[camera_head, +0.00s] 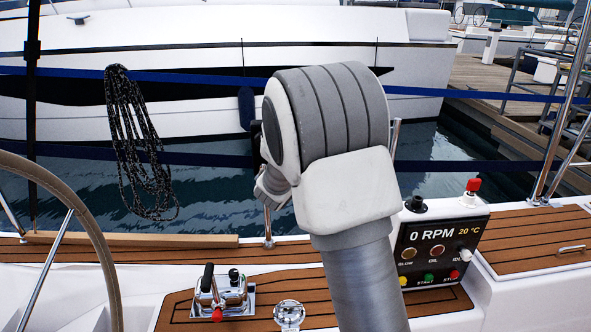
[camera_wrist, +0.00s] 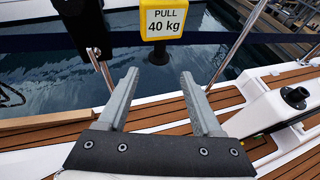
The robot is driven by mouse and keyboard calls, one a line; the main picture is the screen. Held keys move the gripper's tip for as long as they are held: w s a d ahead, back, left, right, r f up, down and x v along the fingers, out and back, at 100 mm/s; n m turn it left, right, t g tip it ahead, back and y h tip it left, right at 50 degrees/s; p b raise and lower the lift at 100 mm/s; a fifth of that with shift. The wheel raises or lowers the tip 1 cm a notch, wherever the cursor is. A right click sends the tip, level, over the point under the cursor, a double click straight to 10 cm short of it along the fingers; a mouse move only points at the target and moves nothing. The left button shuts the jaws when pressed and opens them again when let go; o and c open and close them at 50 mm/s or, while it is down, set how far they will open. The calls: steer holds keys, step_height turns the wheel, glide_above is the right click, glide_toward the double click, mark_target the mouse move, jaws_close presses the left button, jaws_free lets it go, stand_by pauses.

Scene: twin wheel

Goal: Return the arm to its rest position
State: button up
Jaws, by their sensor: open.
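My gripper (camera_wrist: 159,73) shows in the wrist view with its two grey fingers spread apart. Nothing is between them; deck and water show through the gap. In the head view my arm stands up from the bottom edge and bends over at a grey-banded joint. It covers the middle of the picture, and the fingers cannot be made out there. The wrist view has the gripper over the teak side deck (camera_wrist: 225,97), pointing out toward the water.
A yellow "PULL 40 kg" box (camera_wrist: 163,20) hangs beyond the fingertips. The engine panel (camera_head: 437,248) reads 0 RPM, right of my arm. A lever unit (camera_head: 222,295) is to its left, with a steering wheel (camera_head: 75,205) farther left. A coiled rope (camera_head: 130,130) hangs on the blue rail line.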

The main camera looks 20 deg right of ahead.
steer(key=s+d+r+m+g, duration=0.2)
steer(key=s+r+m, duration=0.1)
steer(key=s+m, duration=0.35)
steer(key=s+d+r+m+g+h, duration=0.1)
steer(key=s+d+r+m, duration=0.15)
steer(key=s+m, duration=0.35)
steer(key=s+d+r+m+g, duration=0.1)
steer(key=s+r+m+g, duration=0.1)
steer(key=s+r+m, duration=0.45)
steer(key=s+a+f+m+g+y, duration=0.15)
steer(key=s+a+m+y, duration=0.4)
steer(key=s, duration=0.55)
steer(key=s+a+f+m+t+y, duration=0.1)
steer(key=s+a+f+m+y, duration=0.15)
steer(key=s+a+m, duration=0.5)
step_height(320, 180, up, 13)
steer(key=s+n+p, duration=0.2)
steer(key=p, duration=1.1)
steer(key=shift+s+a+g, duration=0.3)
steer(key=shift+g, duration=0.05)
steer(key=shift+f, duration=0.1)
